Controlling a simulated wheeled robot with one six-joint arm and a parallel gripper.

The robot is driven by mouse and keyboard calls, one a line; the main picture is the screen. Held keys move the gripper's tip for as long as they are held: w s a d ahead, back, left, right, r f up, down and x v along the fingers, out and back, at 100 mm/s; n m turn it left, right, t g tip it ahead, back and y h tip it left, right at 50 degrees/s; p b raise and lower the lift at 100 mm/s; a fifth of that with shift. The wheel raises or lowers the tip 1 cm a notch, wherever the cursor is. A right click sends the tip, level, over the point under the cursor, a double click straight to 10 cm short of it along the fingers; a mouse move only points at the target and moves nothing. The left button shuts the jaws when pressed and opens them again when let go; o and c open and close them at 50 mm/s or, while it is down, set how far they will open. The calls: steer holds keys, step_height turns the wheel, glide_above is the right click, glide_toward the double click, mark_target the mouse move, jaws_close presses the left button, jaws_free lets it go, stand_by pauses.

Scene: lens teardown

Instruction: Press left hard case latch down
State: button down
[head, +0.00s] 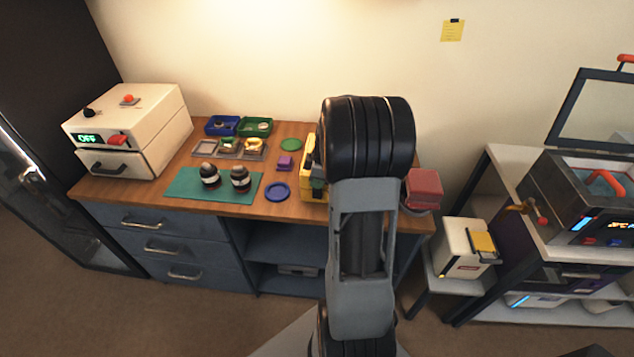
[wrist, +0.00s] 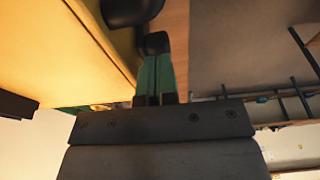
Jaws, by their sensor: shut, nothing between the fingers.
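The yellow hard case (head: 307,188) stands on the wooden desk, largely hidden behind my arm in the head view. In the wrist view its yellow side (wrist: 55,45) fills the upper left, close beside my gripper. My gripper (wrist: 155,44) has green fingers with dark tips, shut together with nothing between them. A dark rounded part (wrist: 130,10) lies just beyond the fingertips. Another dark part (wrist: 15,105) sits against the yellow side at the left edge. I cannot tell which of these is the left latch, or whether the fingertips touch the case.
On the desk (head: 225,207) are a teal mat (head: 190,184) with two dark lens parts, a blue ring (head: 277,191), a purple block (head: 285,162) and small trays. A white drawer box (head: 150,125) stands left. A red block (head: 424,187) is right of my arm.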

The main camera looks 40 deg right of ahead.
step_height(320, 180, up, 7)
steer(key=p, duration=0.4)
stand_by(0.4)
stand_by(0.5)
steer(key=s+a+r+m+t, duration=0.1)
steer(key=s+a+r+m, duration=0.2)
steer(key=a, duration=0.4)
steer(key=s+a+r+m+t+h, duration=0.1)
steer(key=s+a+r+m, duration=0.2)
steer(key=s+a, duration=0.2)
steer(key=s+a+r+m+t, duration=0.1)
steer(key=s+a+r+m, duration=0.2)
steer(key=a, duration=0.5)
steer(key=shift+s+a+h, duration=0.3)
steer(key=shift+s, duration=0.3)
